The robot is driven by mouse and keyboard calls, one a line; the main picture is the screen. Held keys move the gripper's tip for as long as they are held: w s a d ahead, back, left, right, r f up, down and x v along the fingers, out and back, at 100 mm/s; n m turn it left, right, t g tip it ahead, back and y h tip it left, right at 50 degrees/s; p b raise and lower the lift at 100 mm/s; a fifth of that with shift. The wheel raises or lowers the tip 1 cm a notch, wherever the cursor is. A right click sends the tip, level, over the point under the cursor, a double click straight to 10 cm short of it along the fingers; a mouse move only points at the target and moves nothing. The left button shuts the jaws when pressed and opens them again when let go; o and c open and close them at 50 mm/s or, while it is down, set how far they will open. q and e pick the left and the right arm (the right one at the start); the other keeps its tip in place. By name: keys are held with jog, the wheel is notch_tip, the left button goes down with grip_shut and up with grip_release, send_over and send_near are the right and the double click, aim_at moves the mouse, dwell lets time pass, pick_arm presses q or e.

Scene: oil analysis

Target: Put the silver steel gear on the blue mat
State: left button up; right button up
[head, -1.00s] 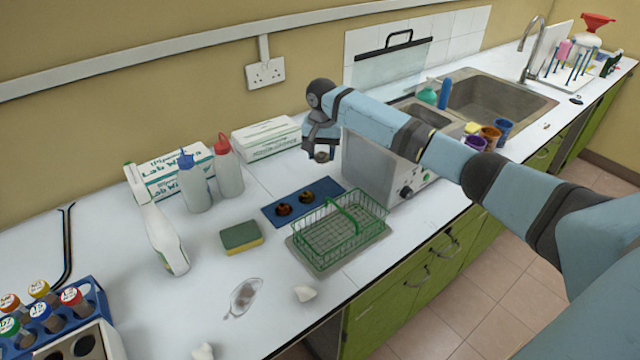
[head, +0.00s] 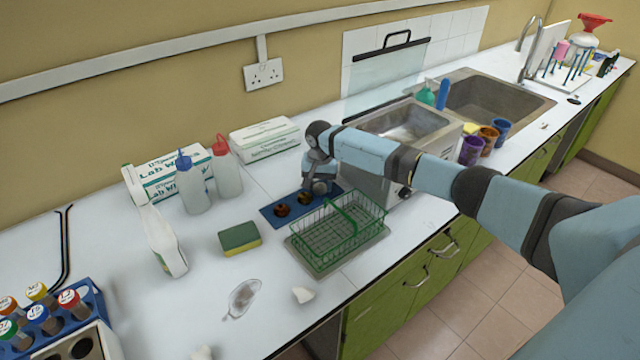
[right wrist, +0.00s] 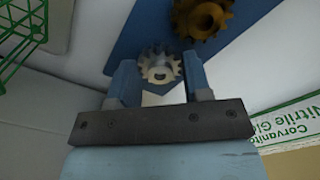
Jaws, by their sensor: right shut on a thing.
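The silver steel gear (right wrist: 158,67) is pale and toothed, and sits between the fingertips of my right gripper (right wrist: 161,78) in the right wrist view. In the head view, that gripper (head: 320,187) is low over the right end of the blue mat (head: 268,214), which also shows in the right wrist view (right wrist: 124,48). It is shut on the gear, which my gripper mostly hides in the head view. I cannot tell whether the gear touches the mat. Two brown gears lie on the mat to the left, one (head: 281,210) nearer and one (head: 305,198) closer to my gripper. My left gripper is out of view.
A green wire basket (head: 338,232) stands just in front of the mat. A grey metal bath (head: 368,184) is close on the right. Glove boxes (head: 265,139) and wash bottles (head: 228,172) stand behind. A sponge (head: 240,238) lies to the left.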

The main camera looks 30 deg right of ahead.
aim_at(320, 185)
jog(key=o, duration=0.7)
jog(key=shift+f, duration=0.15)
notch_tip(320, 185, up, 12)
jog(key=shift+r, duration=0.2)
jog(key=shift+f, duration=0.1)
